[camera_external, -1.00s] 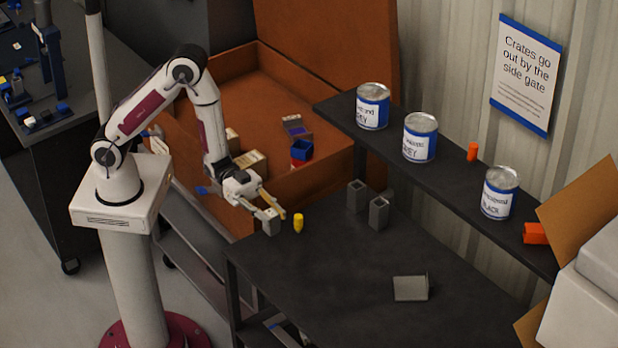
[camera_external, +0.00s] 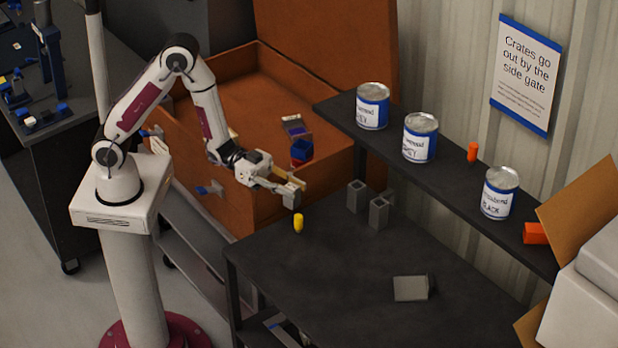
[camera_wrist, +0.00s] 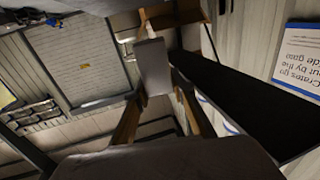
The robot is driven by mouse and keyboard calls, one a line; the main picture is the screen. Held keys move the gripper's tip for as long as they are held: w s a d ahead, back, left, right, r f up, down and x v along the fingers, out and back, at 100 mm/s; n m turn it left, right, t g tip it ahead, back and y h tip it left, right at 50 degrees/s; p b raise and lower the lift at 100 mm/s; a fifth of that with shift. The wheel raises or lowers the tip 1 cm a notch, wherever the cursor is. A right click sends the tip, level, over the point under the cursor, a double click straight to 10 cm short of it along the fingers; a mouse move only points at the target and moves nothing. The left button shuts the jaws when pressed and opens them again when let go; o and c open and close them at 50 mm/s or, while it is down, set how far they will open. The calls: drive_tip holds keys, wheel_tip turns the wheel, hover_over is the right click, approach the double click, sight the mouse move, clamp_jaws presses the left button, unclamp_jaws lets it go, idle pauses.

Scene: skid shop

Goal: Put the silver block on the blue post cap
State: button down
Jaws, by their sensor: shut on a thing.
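My gripper (camera_external: 293,191) is above the dark bench near its back left edge, shut on a small grey block (camera_external: 289,200) that looks like the silver block. In the wrist view the grey block (camera_wrist: 152,66) shows beyond the tan fingers. A small blue, square, open-topped piece (camera_external: 301,149) is in the orange crate, behind the gripper and apart from it. It may be the blue post cap, but it is too small to be sure.
A yellow piece (camera_external: 298,223) stands on the bench (camera_external: 330,275) just below my gripper. Two grey square tubes (camera_external: 378,212) stand to its right, and a grey wedge (camera_external: 411,288) lies farther front. A shelf (camera_external: 455,190) with cans is at right. The orange crate (camera_external: 240,112) has high walls.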

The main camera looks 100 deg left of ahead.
drive_tip(key=w+a+r+n+t+y, duration=0.15)
drive_tip(key=a+n+y, duration=0.35)
drive_tip(key=a, duration=0.5)
drive_tip(key=w+a+r+n+t+y, duration=0.1)
drive_tip(key=w+a+r+n+y, duration=0.2)
drive_tip(key=a+y, duration=0.6)
drive_tip(key=s+a+n+g+y, duration=0.2)
drive_tip(key=s+a+n+y, duration=0.1)
drive_tip(key=a, duration=0.6)
drive_tip(key=s+a+f+n+g+y, duration=0.1)
drive_tip(key=s+a+n+g+y, duration=0.2)
drive_tip(key=a, duration=0.7)
drive_tip(key=shift+s+n+y, duration=0.35)
drive_tip(key=shift+n+y, duration=0.35)
drive_tip(key=shift+y, duration=0.5)
drive_tip(key=shift+f, duration=0.1)
drive_tip(key=shift+f, duration=2.9)
drive_tip(key=shift+f, duration=2.05)
